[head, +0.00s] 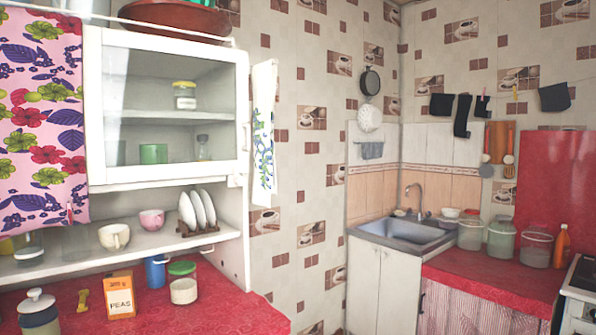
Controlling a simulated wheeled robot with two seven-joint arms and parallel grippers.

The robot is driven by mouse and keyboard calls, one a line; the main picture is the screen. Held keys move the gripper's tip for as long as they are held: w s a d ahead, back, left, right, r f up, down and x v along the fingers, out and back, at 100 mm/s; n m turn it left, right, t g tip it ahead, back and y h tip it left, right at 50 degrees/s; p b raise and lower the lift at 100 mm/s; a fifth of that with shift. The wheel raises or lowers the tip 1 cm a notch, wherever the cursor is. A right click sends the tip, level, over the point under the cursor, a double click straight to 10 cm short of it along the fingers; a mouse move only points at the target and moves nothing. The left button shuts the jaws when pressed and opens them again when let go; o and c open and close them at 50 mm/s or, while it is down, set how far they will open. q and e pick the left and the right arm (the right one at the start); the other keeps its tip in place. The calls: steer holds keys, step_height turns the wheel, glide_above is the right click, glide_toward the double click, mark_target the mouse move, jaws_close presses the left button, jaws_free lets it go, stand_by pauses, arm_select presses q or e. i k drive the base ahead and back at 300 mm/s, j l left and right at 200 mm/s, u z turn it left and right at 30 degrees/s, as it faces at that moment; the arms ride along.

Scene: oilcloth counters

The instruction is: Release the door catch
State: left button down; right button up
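A white wall cupboard with a glass front (172,110) fills the upper left. The glass front looks shut, with jars and a green cup behind it. A small white block (237,180) sits at its lower right corner; I cannot tell whether it is a catch. White doors (381,287) under the sink also look shut, and no catch is clear on them. Neither of my grippers is in view.
An open shelf (70,247) holds cups and a plate rack (197,228). A sink (405,231) is at right.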

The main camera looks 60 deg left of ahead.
mark_target(240, 181)
steer(key=i+u, duration=0.35)
steer(key=i+l+u, duration=0.15)
steer(key=i+u, duration=0.2)
steer(key=i+l+u, duration=0.35)
steer(key=i, duration=0.15)
steer(key=i+u, duration=0.2)
steer(key=u, duration=0.25)
steer(key=i+u, duration=0.15)
steer(key=u, duration=0.35)
steer(key=i+l+u, duration=0.1)
steer(key=u, duration=0.35)
steer(key=i+l+u, duration=0.2)
steer(key=u, duration=0.3)
steer(key=i+l+u, duration=0.1)
steer(key=u, duration=0.35)
steer(key=i+l+u, duration=0.15)
steer(key=l+u, duration=0.25)
